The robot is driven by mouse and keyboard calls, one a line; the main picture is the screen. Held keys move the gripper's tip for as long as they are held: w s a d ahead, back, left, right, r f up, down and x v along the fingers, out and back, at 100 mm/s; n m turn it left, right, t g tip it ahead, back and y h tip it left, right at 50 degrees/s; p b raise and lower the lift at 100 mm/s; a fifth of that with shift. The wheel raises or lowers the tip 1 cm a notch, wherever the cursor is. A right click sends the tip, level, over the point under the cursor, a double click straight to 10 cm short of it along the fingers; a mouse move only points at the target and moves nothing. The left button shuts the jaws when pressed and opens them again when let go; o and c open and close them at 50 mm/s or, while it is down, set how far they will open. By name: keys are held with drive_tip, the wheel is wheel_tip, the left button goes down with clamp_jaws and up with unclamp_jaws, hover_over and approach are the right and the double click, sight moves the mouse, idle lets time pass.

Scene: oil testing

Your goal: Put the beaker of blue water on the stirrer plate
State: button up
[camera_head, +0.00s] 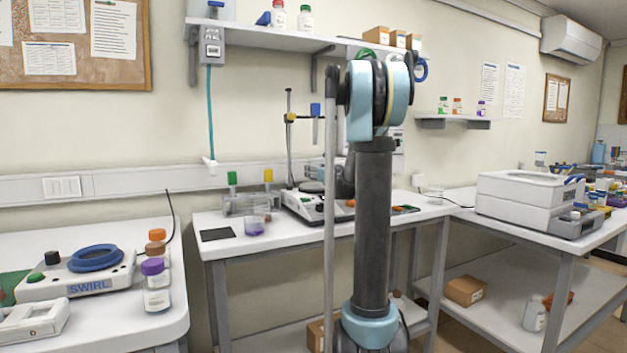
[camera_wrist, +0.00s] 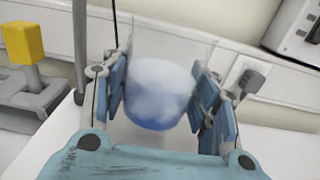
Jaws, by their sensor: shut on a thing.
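In the wrist view my gripper (camera_wrist: 163,98) is shut on a clear beaker of blue water (camera_wrist: 157,92), with one finger on each side. The beaker walls are faint against the pale background; the blue water shows clearly between the fingers. In the head view my arm hides the gripper and the held beaker.
A swirl device (camera_head: 75,278) and bottles stand on the left table.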

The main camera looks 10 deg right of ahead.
drive_tip(key=shift+f, duration=1.1)
drive_tip(key=shift+f, duration=0.1)
drive_tip(key=o, duration=1.4)
drive_tip(key=shift+c, duration=0.2)
drive_tip(key=v, duration=1.2)
